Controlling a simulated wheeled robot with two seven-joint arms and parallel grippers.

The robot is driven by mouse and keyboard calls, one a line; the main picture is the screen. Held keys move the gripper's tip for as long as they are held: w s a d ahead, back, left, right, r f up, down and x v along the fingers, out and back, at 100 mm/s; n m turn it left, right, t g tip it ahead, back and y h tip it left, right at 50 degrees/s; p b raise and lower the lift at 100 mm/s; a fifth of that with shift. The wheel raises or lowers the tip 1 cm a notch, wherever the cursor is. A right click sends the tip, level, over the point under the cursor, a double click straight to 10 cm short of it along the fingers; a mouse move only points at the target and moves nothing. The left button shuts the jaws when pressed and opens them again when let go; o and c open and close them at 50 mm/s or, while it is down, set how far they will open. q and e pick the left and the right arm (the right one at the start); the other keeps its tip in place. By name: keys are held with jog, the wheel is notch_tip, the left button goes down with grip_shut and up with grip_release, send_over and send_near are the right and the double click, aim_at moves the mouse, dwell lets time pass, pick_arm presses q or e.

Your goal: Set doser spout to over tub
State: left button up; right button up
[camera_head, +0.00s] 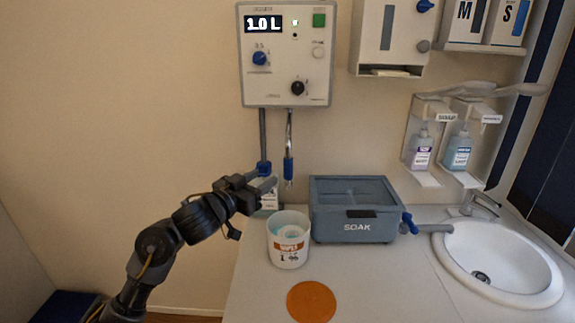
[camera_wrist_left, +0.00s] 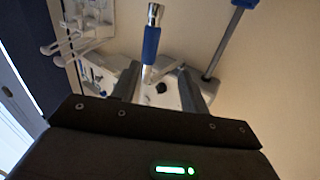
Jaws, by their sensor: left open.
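The doser (camera_head: 286,55) is a white wall box with a lit display reading 1.0 L. Its metal spout (camera_head: 288,150) hangs down with a blue sleeve, which also shows in the left wrist view (camera_wrist_left: 151,45). The grey-blue tub (camera_head: 355,228) marked SOAK stands on the counter to the right of the spout; its lid looks closed. My left gripper (camera_head: 268,181) is open just left of the spout's lower end. In the left wrist view (camera_wrist_left: 160,82) the sleeve appears beyond the fingers, with nothing held. My right gripper is not seen.
A grey pipe (camera_head: 262,135) with a blue part hangs left of the spout. A white labelled bucket (camera_head: 288,250) stands beside the tub, behind an orange disc (camera_head: 311,302). A sink (camera_head: 495,262) and pump bottles (camera_head: 421,150) are at the right. The front counter is mostly clear.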

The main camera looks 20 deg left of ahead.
aim_at(285, 164)
pick_arm(q)
jog(key=x, duration=0.3)
jog(key=d+r+x, duration=0.1)
jog(key=x, duration=0.6)
jog(key=shift+s+d+r+p, duration=0.15)
jog(key=shift+d+p, duration=0.25)
grip_shut()
